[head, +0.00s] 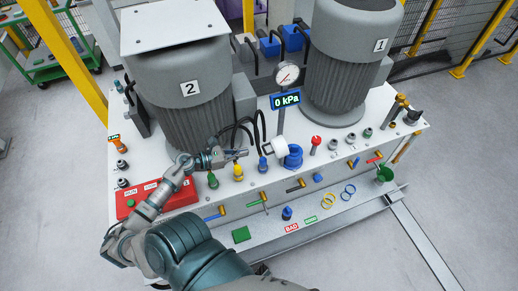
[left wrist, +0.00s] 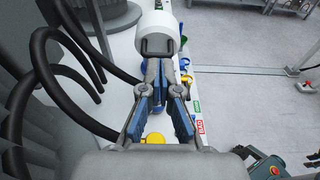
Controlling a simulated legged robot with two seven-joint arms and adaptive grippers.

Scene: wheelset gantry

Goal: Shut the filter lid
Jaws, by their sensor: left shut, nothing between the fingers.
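The filter lid (head: 279,146) is a short white cylinder with a dark loop handle on its left side. It stands tilted up on edge beside the blue filter housing (head: 293,157), so the filter is open. In the left wrist view the lid (left wrist: 160,28) is straight ahead with its handle facing me. My left gripper (head: 243,153) is shut and empty, just left of the handle. In the left wrist view its fingertips (left wrist: 159,68) are close to the handle; I cannot tell whether they touch.
A pressure gauge (head: 286,74) on a post reads 0 kPa behind the lid. Two grey motors (head: 183,95) and black hoses stand at the back. Yellow and blue knobs (head: 238,172) stand below my left gripper. A red button box (head: 157,198) sits at the left.

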